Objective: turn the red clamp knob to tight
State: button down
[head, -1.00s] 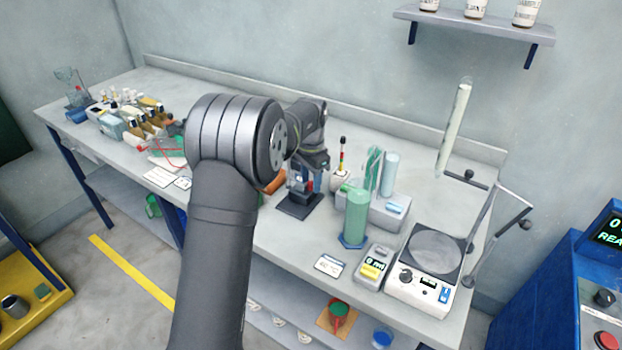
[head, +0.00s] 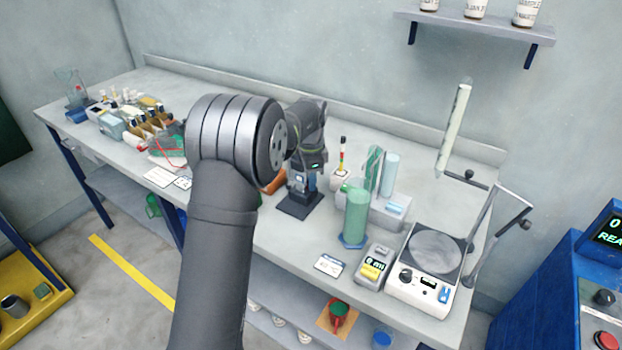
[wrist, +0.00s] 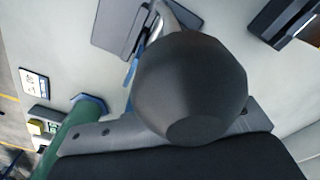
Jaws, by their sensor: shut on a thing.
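My gripper (head: 304,184) points down over a dark base plate (head: 298,206) on the bench, right of my big arm joint in the head view. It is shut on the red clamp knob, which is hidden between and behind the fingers. I cannot see the knob's angle or any tight mark. In the wrist view a large dark rounded shape (wrist: 190,88) fills the middle and hides the grip; I cannot tell what it is. A grey plate (wrist: 120,28) lies beyond it.
A green cylinder (head: 356,215) on a blue foot stands close to the right of my gripper. Behind it is a grey block (head: 385,212) with tubes. A hotplate-like device (head: 425,290) stands at the right. Bottles (head: 145,122) crowd the left end.

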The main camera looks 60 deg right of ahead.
jog(key=c, duration=1.3)
grip_release()
jog(key=shift+r, duration=0.1)
notch_tip(320, 180, up, 17)
jog(key=shift+r, duration=0.15)
